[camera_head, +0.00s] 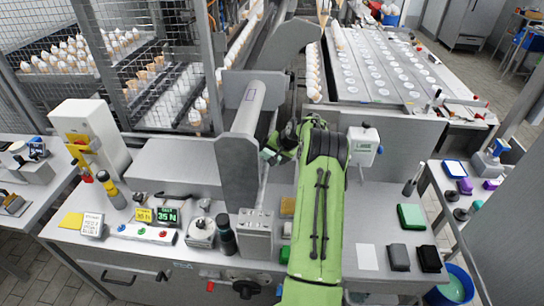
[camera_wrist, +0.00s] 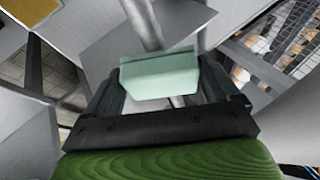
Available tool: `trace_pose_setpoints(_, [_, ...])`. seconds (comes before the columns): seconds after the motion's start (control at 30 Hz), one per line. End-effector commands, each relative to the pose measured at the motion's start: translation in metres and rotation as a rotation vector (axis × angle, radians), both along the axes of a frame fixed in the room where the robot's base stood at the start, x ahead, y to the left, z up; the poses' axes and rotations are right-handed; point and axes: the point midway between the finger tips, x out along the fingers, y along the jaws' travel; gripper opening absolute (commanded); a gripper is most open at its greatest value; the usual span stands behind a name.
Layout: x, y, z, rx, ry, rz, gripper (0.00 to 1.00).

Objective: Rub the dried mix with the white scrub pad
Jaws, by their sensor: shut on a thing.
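My gripper (camera_wrist: 160,88) is shut on a pale, mint-tinted block, which I take to be the white scrub pad (camera_wrist: 160,75). The pad lies across between the two dark fingers in the wrist view, with a grey metal surface and a rod behind it. In the head view my green-sleeved arm rises from the bottom, and my gripper (camera_head: 268,156) is small and partly hidden beside the upright grey metal plate (camera_head: 237,160). I cannot make out the pad there, nor whether it touches anything. I cannot pick out the dried mix in either view.
A button box (camera_head: 145,234) and a dark bottle (camera_head: 226,236) stand at left. Wire mesh guards cones behind.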

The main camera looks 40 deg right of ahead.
Motion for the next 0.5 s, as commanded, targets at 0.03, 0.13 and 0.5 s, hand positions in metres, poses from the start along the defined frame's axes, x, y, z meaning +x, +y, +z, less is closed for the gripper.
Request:
trace_pose_setpoints(0.03, [0.004,-0.004,0.001,0.000,-0.001,0.000,0.64])
trace_pose_setpoints(0.13, [0.011,-0.012,0.001,-0.001,-0.002,0.001,0.64])
trace_pose_setpoints(0.5, [0.026,-0.031,0.000,0.001,-0.002,-0.001,0.64])
